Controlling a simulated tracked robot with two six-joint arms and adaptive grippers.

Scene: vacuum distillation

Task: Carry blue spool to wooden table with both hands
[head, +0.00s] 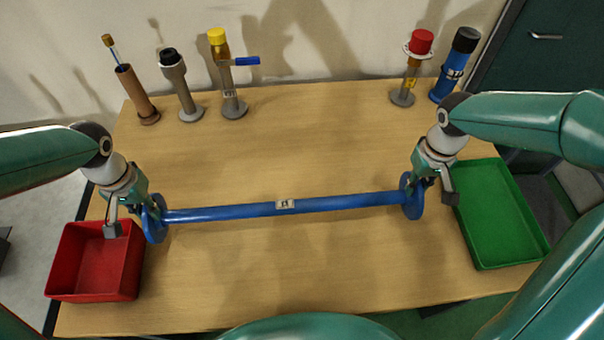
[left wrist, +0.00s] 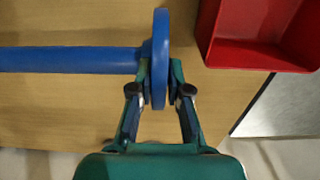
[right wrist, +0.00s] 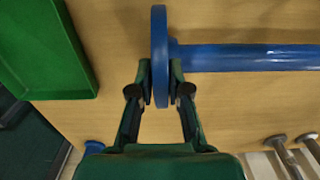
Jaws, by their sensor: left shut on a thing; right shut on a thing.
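The blue spool (head: 250,211) is a long blue bar with a round flange at each end and a small label near its middle. It lies across the picture over the wooden table (head: 290,140); I cannot tell whether it touches the top. My left gripper (head: 150,207) is shut on the left flange, which shows between its fingers in the left wrist view (left wrist: 160,60). My right gripper (head: 416,182) is shut on the right flange, which shows between its fingers in the right wrist view (right wrist: 159,55).
A red bin (head: 95,270) stands at the table's left front. A green tray (head: 500,215) lies at the right. Several stands and bottles, including a yellow-capped one (head: 232,105) and a blue bottle (head: 452,70), stand along the back. The table's middle is clear.

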